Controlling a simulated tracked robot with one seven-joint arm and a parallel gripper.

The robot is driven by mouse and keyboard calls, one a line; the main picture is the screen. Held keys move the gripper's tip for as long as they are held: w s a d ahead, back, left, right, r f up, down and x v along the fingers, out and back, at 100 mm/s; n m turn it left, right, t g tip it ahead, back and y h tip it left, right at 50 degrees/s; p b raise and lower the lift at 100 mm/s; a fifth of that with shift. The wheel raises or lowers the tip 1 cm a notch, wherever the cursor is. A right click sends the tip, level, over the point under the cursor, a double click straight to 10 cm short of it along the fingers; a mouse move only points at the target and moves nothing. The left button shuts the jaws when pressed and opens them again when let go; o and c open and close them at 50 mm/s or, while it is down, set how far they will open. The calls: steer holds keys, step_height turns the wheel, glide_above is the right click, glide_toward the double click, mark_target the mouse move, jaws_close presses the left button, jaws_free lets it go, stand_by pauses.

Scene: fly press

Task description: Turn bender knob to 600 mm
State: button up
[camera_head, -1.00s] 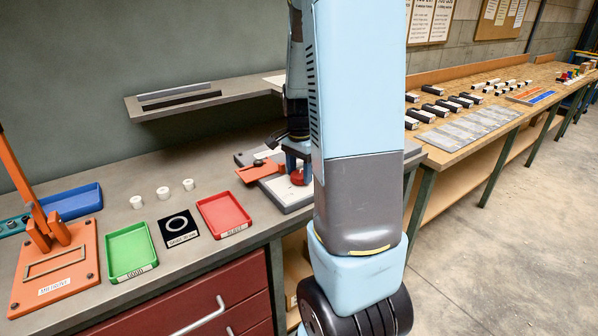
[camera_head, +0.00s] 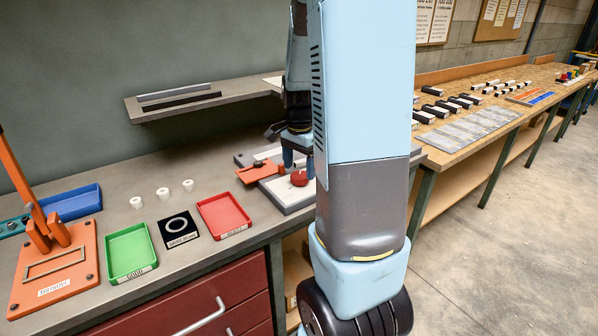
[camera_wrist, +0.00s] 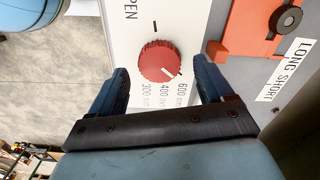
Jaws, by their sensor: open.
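The red bender knob (camera_wrist: 160,61) sits on a white panel in the wrist view, with a white pointer mark on its rim. The mark points to the lower right, by the 600 label (camera_wrist: 182,88). The labels 400 (camera_wrist: 165,90) and 300 (camera_wrist: 147,90) stand beside it. My gripper (camera_wrist: 162,85) is open, one finger to each side of the knob in the picture and apart from it. In the head view the knob (camera_head: 299,178) shows on the bender (camera_head: 290,197), below my gripper (camera_head: 296,160); my arm partly hides the bender.
An orange part (camera_wrist: 255,30) of the bender lies beside the panel, near a LONG SHORT label (camera_wrist: 287,70). Red (camera_head: 224,214) and green (camera_head: 130,253) trays and several white rings stand left on the bench. A shelf (camera_head: 150,117) juts out behind.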

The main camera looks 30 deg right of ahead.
mark_target(299, 175)
step_height(299, 175, up, 11)
steer(key=shift+r, duration=0.2)
stand_by(0.6)
steer(key=s+a+r+n+t, duration=0.2)
steer(key=s+a+r+n, duration=0.1)
steer(key=s+a+n, duration=0.4)
steer(key=s+a+r+n+t, duration=0.3)
steer(key=s+a+n, duration=0.5)
steer(key=s+a, duration=0.1)
steer(key=shift+s+r+t, duration=0.3)
steer(key=shift+s+r, duration=0.05)
steer(key=shift+s, duration=0.15)
